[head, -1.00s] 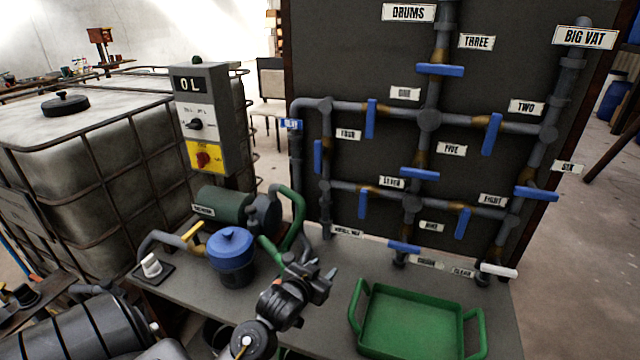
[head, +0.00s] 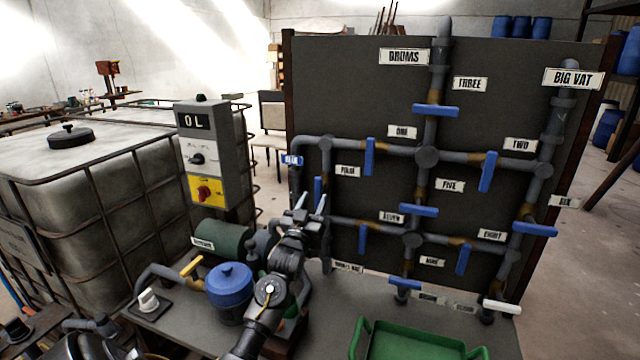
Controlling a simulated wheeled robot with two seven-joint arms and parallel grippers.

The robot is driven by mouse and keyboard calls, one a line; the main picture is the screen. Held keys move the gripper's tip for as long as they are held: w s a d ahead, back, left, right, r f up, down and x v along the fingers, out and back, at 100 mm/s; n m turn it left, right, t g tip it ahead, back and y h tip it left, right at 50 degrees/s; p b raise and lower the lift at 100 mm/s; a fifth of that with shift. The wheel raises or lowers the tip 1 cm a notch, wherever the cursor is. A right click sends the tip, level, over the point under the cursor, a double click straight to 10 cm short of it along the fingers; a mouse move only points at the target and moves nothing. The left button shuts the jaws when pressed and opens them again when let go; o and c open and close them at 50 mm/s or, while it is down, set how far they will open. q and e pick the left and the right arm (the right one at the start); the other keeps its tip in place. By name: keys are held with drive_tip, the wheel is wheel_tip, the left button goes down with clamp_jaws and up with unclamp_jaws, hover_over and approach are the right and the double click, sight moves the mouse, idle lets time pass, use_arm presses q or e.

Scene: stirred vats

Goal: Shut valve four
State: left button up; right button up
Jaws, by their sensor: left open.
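Valve four has a narrow blue handle (head: 318,189) on the left vertical pipe of the dark board, beside the label FOUR (head: 347,171). The handle stands upright, roughly in line with its pipe. My left gripper (head: 311,203) is open and points up at the board, its fingertips by the lower end of this handle. It overlaps the lower pipe in the picture; I cannot tell whether it touches the handle. Nothing shows between its fingers. My right gripper is not in view.
Other blue handles are close: valve one (head: 369,156) to the right and valve seven (head: 404,210) further right. A blue-lidded pot (head: 230,284), a green pump (head: 222,238) and a green tray (head: 410,343) are on the bench. A control box (head: 203,150) stands left.

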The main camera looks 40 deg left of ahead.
sight(317, 193)
use_arm(q)
drive_tip(key=p+x, duration=0.1)
drive_tip(key=x, duration=0.5)
drive_tip(key=shift+w, duration=0.2)
clamp_jaws()
